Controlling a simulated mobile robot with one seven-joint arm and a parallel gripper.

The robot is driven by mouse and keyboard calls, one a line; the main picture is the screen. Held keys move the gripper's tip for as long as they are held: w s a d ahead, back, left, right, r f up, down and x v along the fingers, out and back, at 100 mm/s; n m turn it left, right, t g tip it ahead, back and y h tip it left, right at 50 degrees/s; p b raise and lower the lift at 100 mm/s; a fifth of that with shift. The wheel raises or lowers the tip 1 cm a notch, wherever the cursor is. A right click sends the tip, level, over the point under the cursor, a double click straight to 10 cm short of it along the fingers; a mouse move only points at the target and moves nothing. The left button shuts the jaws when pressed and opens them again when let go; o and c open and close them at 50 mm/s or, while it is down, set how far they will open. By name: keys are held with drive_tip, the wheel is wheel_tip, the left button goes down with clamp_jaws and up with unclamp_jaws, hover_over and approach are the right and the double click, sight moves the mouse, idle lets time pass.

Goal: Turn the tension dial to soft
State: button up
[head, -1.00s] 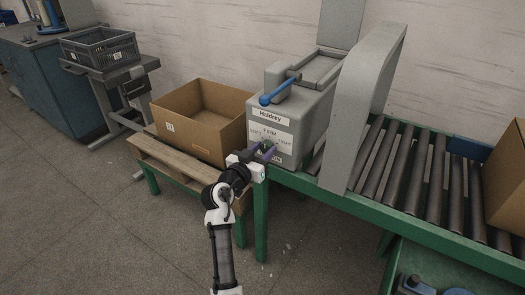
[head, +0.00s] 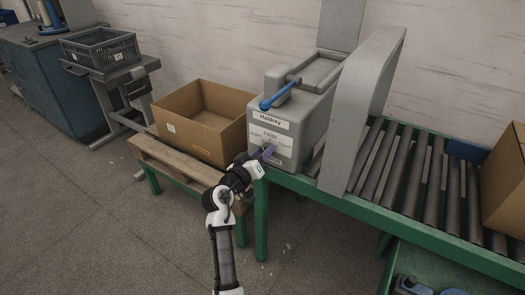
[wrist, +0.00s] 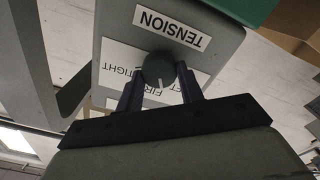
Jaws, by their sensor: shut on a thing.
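The tension dial is a round dark green knob (wrist: 159,70) on the front of the grey Maldrey box (head: 287,118). In the wrist view its white mark points down, between FIRM and the "FT" end of the partly hidden word, closer to FIRM. The white label (wrist: 118,62) reads FIRM and TIGHT upside down. The TENSION plate (wrist: 172,28) is on the knob's other side. My gripper (wrist: 160,88) has its two purple fingers on either side of the knob and is shut on it. In the head view my gripper (head: 267,153) hides most of the dial.
A blue-ended lever (head: 266,104) sits on top of the box. An open cardboard box (head: 203,140) stands on a wooden pallet (head: 176,161) to the left. A roller conveyor (head: 420,178) and grey arch (head: 362,100) are at right. Open floor lies in front.

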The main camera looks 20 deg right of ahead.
drive_tip(key=shift+n+p, duration=1.45)
drive_tip(key=shift+n, duration=1.45)
drive_tip(key=shift+f, duration=0.1)
drive_tip(key=o, duration=1)
drive_tip(key=shift+a, duration=0.15)
drive_tip(key=b+v, duration=0.2)
drive_tip(key=v, duration=1.1)
drive_tip(key=shift+s+a+b, duration=0.2)
drive_tip(key=shift+s+b, duration=0.05)
drive_tip(key=shift+b, duration=0.05)
